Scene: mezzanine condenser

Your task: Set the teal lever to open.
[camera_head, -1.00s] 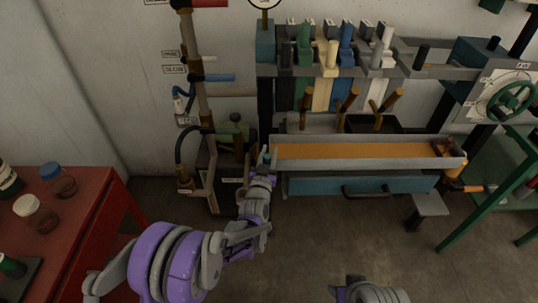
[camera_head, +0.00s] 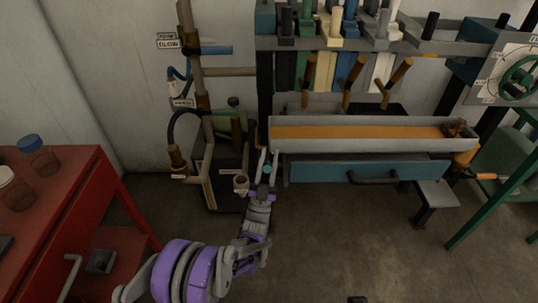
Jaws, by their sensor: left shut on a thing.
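A small teal piece (camera_head: 267,167), which looks like the teal lever's end, shows between the fingers of my left gripper (camera_head: 264,178). The gripper is shut on it, just left of the long trough's left end and the drawer below. The fingers hide most of the lever, so its angle and its mount cannot be told. My right gripper does not show; only a small dark bit is at the bottom edge.
A blue-handled pipe (camera_head: 201,85) and a dark box unit (camera_head: 228,185) stand left of the gripper. The orange-lined trough (camera_head: 360,146) and the blue drawer (camera_head: 325,173) are to the right. A red cabinet (camera_head: 75,190) is at left. Floor in front is clear.

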